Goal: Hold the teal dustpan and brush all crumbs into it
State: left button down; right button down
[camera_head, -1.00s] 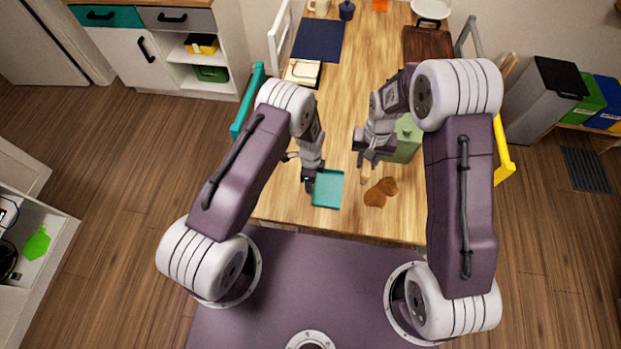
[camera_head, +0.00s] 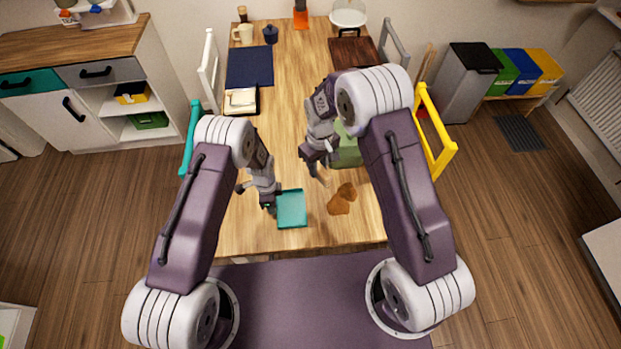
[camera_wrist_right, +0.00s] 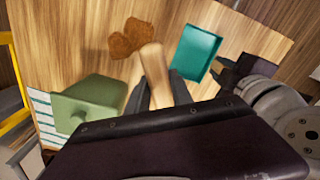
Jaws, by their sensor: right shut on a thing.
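The teal dustpan (camera_head: 291,210) lies near the table's front edge; the right wrist view shows it too (camera_wrist_right: 196,52). My left gripper (camera_head: 268,207) is at its left edge, touching or nearly touching it; whether the jaws are closed is unclear. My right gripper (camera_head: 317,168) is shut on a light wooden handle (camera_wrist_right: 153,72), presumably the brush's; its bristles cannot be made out. A brown patch (camera_head: 342,199), apparently the crumbs, is right of the dustpan. It also shows just beyond the handle in the right wrist view (camera_wrist_right: 132,38).
A green box (camera_head: 347,150) stands behind the patch, close to my right gripper. A dark blue mat (camera_head: 250,67), a napkin holder (camera_head: 241,101) and a dark board (camera_head: 352,51) are farther back. Teal (camera_head: 190,140) and yellow (camera_head: 436,125) chairs flank the table.

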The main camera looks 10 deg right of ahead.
pick_arm(q)
jog(key=shift+w, duration=0.1)
pick_arm(e)
jog(key=shift+w+d+f+n, duration=0.1)
jog(key=shift+d+f+n, duration=0.55)
jog(key=shift+d+f, duration=3.5)
jog(key=shift+d+f+n, duration=0.65)
jog(key=shift+d+f, duration=3.2)
jog(key=shift+f, duration=0.5)
jog(key=shift+a+f, duration=0.1)
jog(key=shift+a, duration=0.15)
jog(key=shift+s+a, duration=0.45)
jog(key=shift+a, duration=2.7)
jog(key=shift+s+a, duration=0.45)
jog(key=shift+a, duration=2.7)
jog(key=shift+s+a, duration=0.45)
jog(key=shift+a, duration=4.25)
jog(key=shift+r, duration=2.9)
